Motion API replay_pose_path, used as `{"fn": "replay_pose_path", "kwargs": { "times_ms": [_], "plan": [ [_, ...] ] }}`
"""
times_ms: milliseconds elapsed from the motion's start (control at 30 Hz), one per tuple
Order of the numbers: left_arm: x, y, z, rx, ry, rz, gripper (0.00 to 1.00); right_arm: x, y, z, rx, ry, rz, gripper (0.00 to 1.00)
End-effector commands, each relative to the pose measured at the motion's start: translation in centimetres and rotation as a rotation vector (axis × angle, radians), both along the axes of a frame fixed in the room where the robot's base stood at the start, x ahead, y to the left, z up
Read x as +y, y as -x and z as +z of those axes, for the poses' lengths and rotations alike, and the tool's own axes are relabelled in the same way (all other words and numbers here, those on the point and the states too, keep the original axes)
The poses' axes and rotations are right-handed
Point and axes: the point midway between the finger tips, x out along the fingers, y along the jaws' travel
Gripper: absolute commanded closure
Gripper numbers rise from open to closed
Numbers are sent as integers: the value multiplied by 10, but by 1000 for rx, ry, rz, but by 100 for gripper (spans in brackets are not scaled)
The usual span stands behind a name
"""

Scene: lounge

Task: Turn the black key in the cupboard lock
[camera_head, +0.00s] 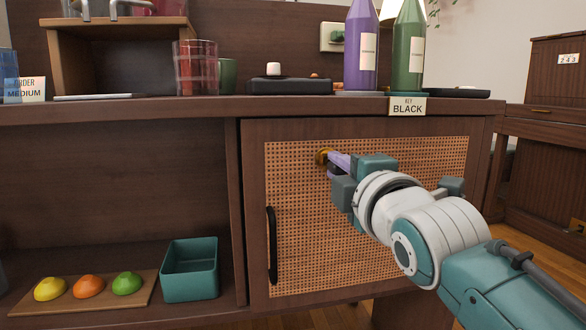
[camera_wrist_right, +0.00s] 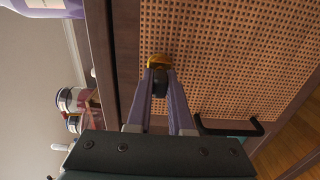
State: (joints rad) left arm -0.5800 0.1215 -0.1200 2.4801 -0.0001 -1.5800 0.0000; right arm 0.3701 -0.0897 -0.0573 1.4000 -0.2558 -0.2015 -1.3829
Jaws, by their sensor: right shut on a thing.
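The cupboard door (camera_head: 290,250) has a woven cane panel in a dark wood frame and looks shut. A round brass lock (camera_head: 321,156) sits near the panel's upper left; it also shows in the wrist view (camera_wrist_right: 158,60). My right gripper (camera_head: 334,160) reaches in from the right with its purple fingers at the lock. In the wrist view its fingertips (camera_wrist_right: 160,76) are shut on the black key (camera_wrist_right: 160,86), right in front of the lock. The fingers hide much of the key, and its turn angle is hard to tell. My left gripper is not in view.
A black door handle (camera_head: 272,245) stands upright at the door's left edge. Bottles, including a purple one (camera_head: 361,50), stand above. A teal bin (camera_head: 190,270) is on the shelf at left.

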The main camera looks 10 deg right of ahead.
Motion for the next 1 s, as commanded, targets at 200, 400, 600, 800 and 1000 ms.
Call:
{"fn": "replay_pose_path", "kwargs": {
  "times_ms": [200,400,600,800,1000],
  "plan": [
    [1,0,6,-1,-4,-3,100,-1,1,-7,17,136,-2,100],
    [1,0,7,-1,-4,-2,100,-2,0,-8,12,266,-3,100],
    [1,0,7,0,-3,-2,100,-2,0,-9,13,266,-3,100],
    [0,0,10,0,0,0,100,-2,0,-9,5,482,-2,100],
    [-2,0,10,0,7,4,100,-2,0,-9,5,528,-4,100]
  ]
}}
